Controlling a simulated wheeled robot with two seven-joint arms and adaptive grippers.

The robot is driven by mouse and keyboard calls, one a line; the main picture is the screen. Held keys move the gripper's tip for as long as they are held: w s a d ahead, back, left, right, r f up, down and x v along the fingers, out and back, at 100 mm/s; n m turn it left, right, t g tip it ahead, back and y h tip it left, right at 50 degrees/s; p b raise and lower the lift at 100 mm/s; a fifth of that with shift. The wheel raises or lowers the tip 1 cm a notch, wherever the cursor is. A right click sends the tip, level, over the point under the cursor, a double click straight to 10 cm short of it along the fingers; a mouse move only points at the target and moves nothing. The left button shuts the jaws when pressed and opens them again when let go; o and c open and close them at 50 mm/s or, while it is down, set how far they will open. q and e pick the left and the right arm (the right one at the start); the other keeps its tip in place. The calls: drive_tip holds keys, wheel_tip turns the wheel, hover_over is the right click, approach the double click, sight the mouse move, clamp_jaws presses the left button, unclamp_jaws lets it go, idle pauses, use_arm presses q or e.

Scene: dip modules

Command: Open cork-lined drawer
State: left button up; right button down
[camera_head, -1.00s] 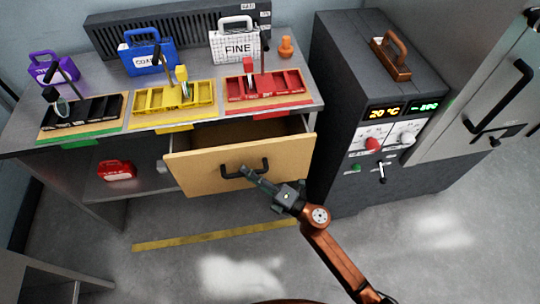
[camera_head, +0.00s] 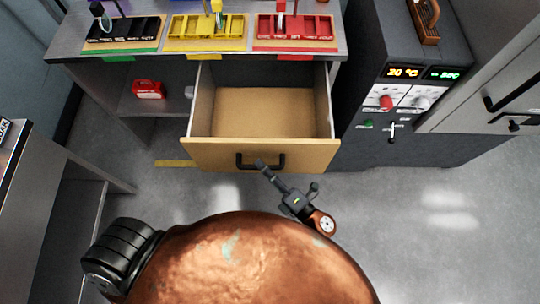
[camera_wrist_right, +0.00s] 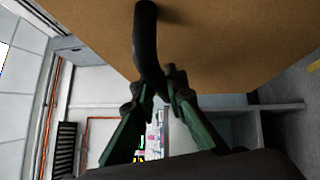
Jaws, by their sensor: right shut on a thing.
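The cork-lined drawer (camera_head: 265,112) is pulled well out from under the bench, and its tan floor and grey side walls show in the head view. It looks empty. Its front panel (camera_head: 215,156) carries a black bar handle (camera_head: 243,163). My right gripper (camera_head: 264,167) is at the right part of the handle. In the right wrist view, the gripper (camera_wrist_right: 160,85) has its two green-grey fingers closed around the black handle (camera_wrist_right: 147,45). My left gripper is not in view.
The bench top holds black, yellow (camera_head: 205,32) and red (camera_head: 294,32) trays. A red case (camera_head: 148,89) sits on the shelf left of the drawer. A dark cabinet with dials (camera_head: 410,95) stands close on the right. Another bench edge is at left. Grey floor is clear in front.

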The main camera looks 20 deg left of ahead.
drive_tip(key=shift+f, duration=0.1)
drive_tip(key=c, duration=2)
unclamp_jaws()
drive_tip(key=shift+o, duration=0.2)
drive_tip(key=shift+d, duration=0.15)
drive_tip(key=v, duration=1.1)
drive_tip(key=shift+s+d, duration=0.25)
drive_tip(key=shift+d, duration=0.1)
drive_tip(key=shift+w, duration=0.1)
